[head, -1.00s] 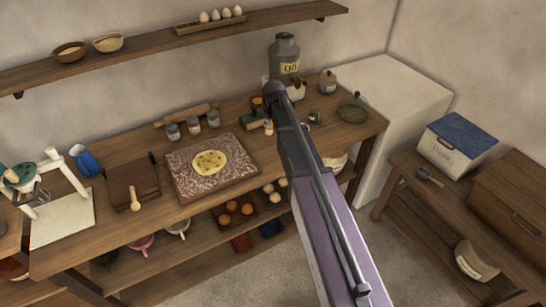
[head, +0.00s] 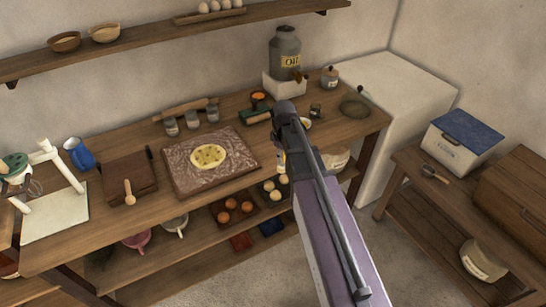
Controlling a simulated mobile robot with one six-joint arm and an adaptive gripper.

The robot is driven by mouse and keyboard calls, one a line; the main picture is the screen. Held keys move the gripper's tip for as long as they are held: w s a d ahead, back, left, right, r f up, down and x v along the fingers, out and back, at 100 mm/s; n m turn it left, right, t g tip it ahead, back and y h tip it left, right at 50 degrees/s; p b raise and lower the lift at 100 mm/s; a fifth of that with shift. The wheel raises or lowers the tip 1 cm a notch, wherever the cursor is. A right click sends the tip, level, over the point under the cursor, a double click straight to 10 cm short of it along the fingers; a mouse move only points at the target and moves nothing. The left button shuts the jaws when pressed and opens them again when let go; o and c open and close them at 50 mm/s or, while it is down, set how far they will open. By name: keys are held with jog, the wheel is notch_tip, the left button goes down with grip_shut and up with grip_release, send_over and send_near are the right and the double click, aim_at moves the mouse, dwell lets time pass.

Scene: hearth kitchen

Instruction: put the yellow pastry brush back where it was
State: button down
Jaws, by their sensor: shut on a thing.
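My arm reaches in from the bottom, and my gripper (head: 281,144) is mostly hidden by it near the front right part of the wooden worktable. A small yellow and whitish piece, the yellow pastry brush (head: 281,161), shows just left of the arm at the table's front edge. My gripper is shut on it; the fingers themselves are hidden. The brush's upper part and its exact tilt cannot be made out.
A patterned board (head: 178,181) with dough lies on the worktable (head: 237,186). Behind my gripper are a green item (head: 257,118), an orange-topped pot (head: 258,97) and an oil canister (head: 284,58). A lower shelf holds eggs (head: 233,206).

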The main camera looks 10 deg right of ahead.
jog(key=shift+s+f, duration=0.15)
jog(key=shift+s, duration=0.2)
jog(key=w+f+b, duration=0.1)
jog(key=w, duration=1.3)
jog(key=shift+w+a+f, duration=0.15)
jog(key=shift+w+a, duration=0.1)
jog(key=shift+w, duration=0.15)
jog(key=shift+w, duration=0.1)
jog(key=shift+w+f+b, duration=0.3)
jog(key=shift+f+b, duration=0.25)
jog(key=shift+b, duration=0.05)
jog(key=shift+w+f+b, duration=0.25)
jog(key=shift+f+b, duration=0.25)
jog(key=shift+b, duration=0.1)
jog(key=shift+f+b, duration=0.8)
jog(key=shift+f, duration=0.2)
